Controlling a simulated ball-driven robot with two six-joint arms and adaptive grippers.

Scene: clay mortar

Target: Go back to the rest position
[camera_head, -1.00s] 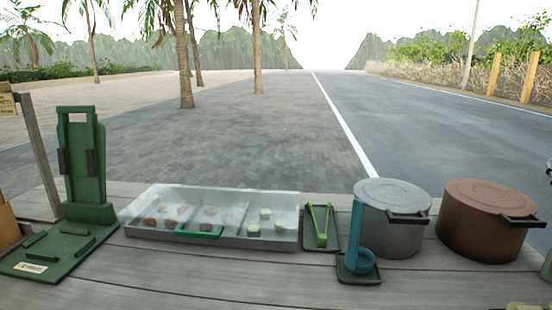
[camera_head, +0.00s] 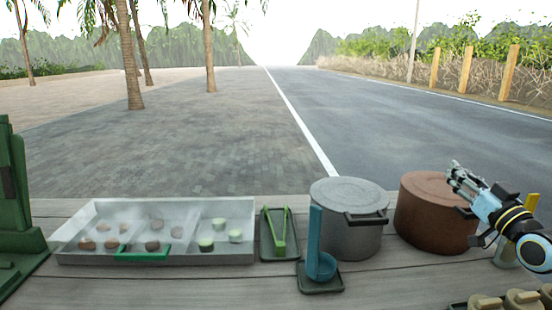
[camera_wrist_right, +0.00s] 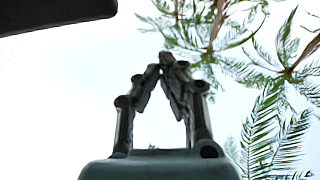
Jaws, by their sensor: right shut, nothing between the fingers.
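My right gripper (camera_head: 458,175) is raised at the right of the head view, in front of the upper part of the brown pot (camera_head: 428,222). Its fingers point up and to the left. In the right wrist view the fingertips of the same gripper (camera_wrist_right: 167,62) meet, with nothing between them, against sky and palm fronds. I cannot tell from the head view whether it touches the pot. My left gripper is not in view.
On the wooden counter stand a clear-lidded tray (camera_head: 75,250), green tongs (camera_head: 279,232), a blue ladle (camera_head: 315,245), a grey pot (camera_head: 348,238) and a green stand (camera_head: 18,220). Several lidded pieces (camera_head: 522,299) sit at the bottom right. The counter's front middle is clear.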

